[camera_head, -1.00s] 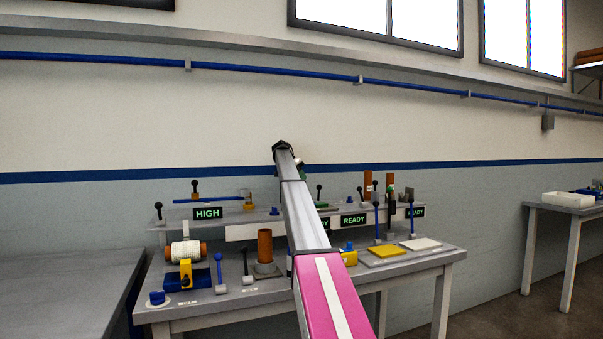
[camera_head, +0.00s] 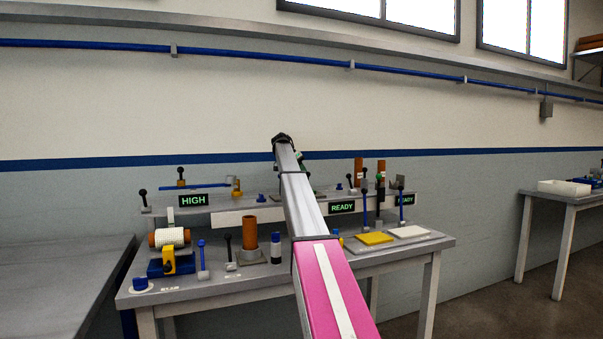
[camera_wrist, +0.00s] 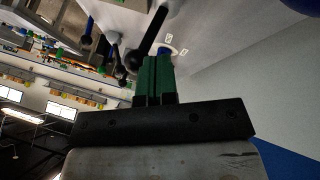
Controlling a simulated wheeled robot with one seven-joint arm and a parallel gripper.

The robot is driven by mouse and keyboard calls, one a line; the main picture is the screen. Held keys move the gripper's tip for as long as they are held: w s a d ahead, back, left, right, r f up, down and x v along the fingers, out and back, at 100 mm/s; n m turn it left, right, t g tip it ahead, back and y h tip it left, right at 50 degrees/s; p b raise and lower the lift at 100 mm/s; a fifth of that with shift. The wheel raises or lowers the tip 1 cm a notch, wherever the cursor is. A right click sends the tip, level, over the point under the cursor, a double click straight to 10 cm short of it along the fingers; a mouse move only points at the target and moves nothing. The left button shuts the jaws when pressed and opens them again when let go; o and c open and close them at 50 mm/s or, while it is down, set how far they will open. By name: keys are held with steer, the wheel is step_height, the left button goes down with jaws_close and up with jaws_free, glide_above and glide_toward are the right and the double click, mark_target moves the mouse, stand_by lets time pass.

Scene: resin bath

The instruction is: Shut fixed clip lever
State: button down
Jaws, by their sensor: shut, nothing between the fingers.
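My gripper's green fingers (camera_wrist: 154,78) are together and empty in the wrist view. I cannot tell which lever is the fixed clip lever.
The workbench (camera_head: 190,305) is crowded. A white roll (camera_head: 170,238), a yellow pad (camera_head: 375,239) and a white pad (camera_head: 408,232) are on it. Signs reading HIGH (camera_head: 194,200) and READY (camera_head: 342,207) front the raised shelf. A bare grey table (camera_head: 65,275) is at left.

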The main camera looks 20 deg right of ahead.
steer(key=shift+s+m+t, duration=0.6)
steer(key=shift+s+t, duration=1.2)
steer(key=shift+s, duration=0.05)
